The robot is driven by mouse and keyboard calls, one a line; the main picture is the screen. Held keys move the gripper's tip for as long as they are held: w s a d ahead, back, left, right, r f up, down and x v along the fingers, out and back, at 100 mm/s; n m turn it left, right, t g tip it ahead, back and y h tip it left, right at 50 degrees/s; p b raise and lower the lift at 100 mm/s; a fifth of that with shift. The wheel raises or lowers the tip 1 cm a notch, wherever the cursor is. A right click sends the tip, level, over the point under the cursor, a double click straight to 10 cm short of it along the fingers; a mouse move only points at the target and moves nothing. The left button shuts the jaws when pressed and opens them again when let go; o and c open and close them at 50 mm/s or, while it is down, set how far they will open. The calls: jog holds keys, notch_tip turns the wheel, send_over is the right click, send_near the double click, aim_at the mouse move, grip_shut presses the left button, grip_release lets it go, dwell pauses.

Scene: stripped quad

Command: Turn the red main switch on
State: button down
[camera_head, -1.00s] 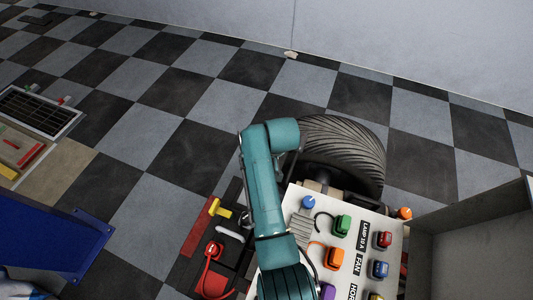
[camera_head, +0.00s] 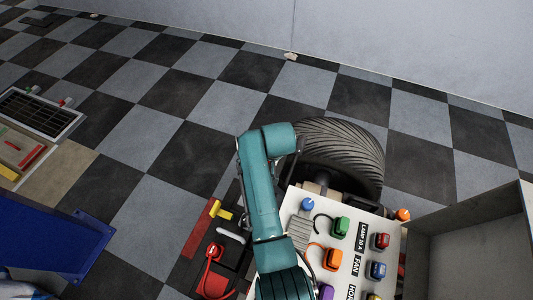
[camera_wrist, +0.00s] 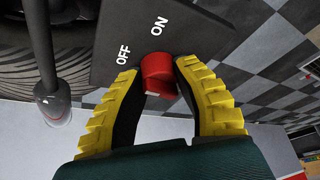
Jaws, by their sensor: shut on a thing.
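The red main switch (camera_wrist: 158,74) shows in the wrist view as a short red knob on a dark plate (camera_wrist: 195,35) lettered "ON" and "OFF". My gripper (camera_wrist: 160,88) has its two yellow ribbed fingers on either side of the knob and is shut on it. Which label the knob points at is hard to tell. In the head view my teal arm hides the gripper and the switch.
A white panel (camera_head: 299,246) with several coloured connectors stands right of my arm. A black tyre (camera_head: 345,155) is behind it, and an open grey box (camera_head: 470,255) is at the right. In the wrist view a dark rod (camera_wrist: 41,50) stands left of the plate.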

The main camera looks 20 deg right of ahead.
jog(key=shift+m+h+p, duration=0.4)
jog(key=shift+m+p, duration=0.6)
jog(key=shift+m, duration=0.1)
jog(key=m+h, duration=0.1)
jog(key=m, duration=0.1)
jog(key=shift+f+m+g, duration=0.15)
jog(key=shift+m+g, duration=0.25)
jog(key=m+h, duration=0.1)
jog(key=m, duration=0.2)
jog(key=shift+f+g+b, duration=0.2)
jog(key=shift+g+b, duration=0.15)
jog(key=shift+g, duration=0.05)
jog(key=shift+s+m+g+h+b, duration=0.1)
jog(key=shift+m+g+h+b, duration=0.25)
jog(key=shift+m+b, duration=0.75)
jog(key=shift+m, duration=0.5)
jog(key=c, duration=0.7)
grip_release()
jog(key=shift+r, duration=0.25)
